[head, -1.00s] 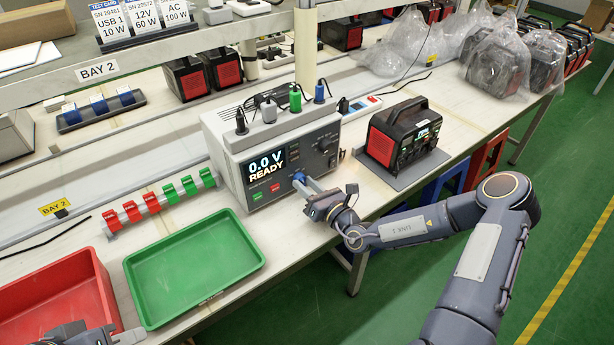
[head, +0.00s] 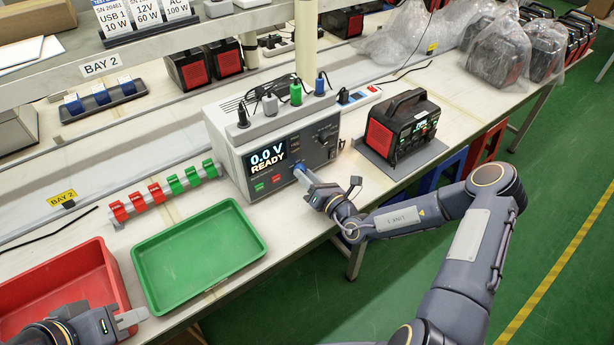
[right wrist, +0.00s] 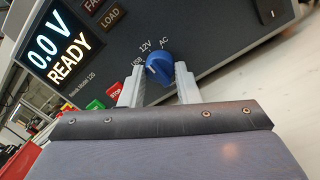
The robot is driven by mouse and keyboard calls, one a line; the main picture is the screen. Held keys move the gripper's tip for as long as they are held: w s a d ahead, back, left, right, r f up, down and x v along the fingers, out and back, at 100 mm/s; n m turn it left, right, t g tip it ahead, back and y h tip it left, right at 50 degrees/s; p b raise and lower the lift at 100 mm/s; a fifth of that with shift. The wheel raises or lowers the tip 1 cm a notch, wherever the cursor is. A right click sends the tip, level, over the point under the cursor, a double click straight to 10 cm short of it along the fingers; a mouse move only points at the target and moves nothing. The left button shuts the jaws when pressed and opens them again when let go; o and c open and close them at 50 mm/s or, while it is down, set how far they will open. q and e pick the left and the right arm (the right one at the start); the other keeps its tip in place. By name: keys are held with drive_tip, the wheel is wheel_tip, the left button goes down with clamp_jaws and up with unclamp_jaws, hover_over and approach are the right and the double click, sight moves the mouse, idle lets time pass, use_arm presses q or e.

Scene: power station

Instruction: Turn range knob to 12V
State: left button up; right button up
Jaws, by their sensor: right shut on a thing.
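The blue range knob (right wrist: 160,68) sits on the tester's front panel, with the labels USB, 12V and AC around its upper left side. A small pale mark shows on its left part; exactly which label it points to is hard to tell. My right gripper (right wrist: 158,80) is shut on the knob, one finger on each side. The knob (head: 299,171) also shows in the head view at the tester's (head: 268,150) lower front. The display reads 0.0 V READY. My left gripper (head: 130,319) is over the red tray's front right edge; its finger gap is unclear.
A green tray (head: 200,288) and a red tray (head: 118,270) stand at the front left. Red and green clips line a rail (head: 150,198) beside the tester. A black and red power station (head: 402,128) stands on a grey mat right of the tester. Plugs stand on the tester's top.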

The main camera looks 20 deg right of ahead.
drive_tip(key=o, duration=1)
drive_tip(key=v, duration=0.8)
drive_tip(key=shift+a, duration=0.1)
drive_tip(key=shift+w, duration=0.1)
drive_tip(key=shift+r, duration=0.1)
